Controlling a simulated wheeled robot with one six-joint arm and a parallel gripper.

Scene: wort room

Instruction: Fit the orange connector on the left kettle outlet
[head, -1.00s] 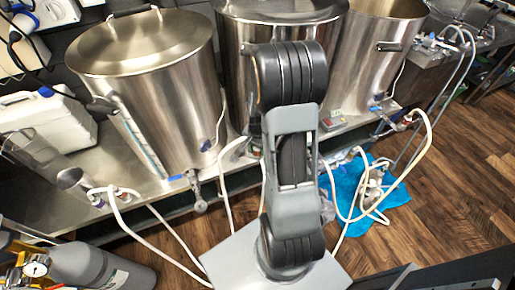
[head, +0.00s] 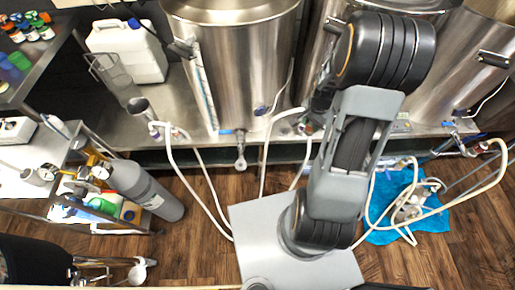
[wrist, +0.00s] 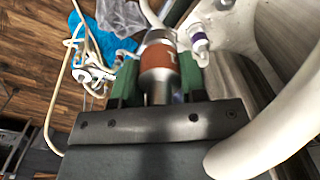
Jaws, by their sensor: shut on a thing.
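The orange connector (wrist: 161,72) sits between the green fingers of my gripper (wrist: 158,82) in the wrist view. My gripper is shut on it, and a metal collar and a pale hose show beyond it. In the head view the left kettle (head: 245,65) is a large steel pot on the bench. Its outlet (head: 240,152) has a blue-handled valve at the bench's front edge and stands apart from my arm. My gripper is mostly hidden behind my arm in the head view.
White hoses (head: 178,165) hang from the bench to the floor. A thick pale hose (wrist: 265,135) crosses close on the right of the wrist view. A grey gas cylinder (head: 147,188) stands left, by a cart. A blue cloth (head: 405,205) with fittings lies on the floor at right.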

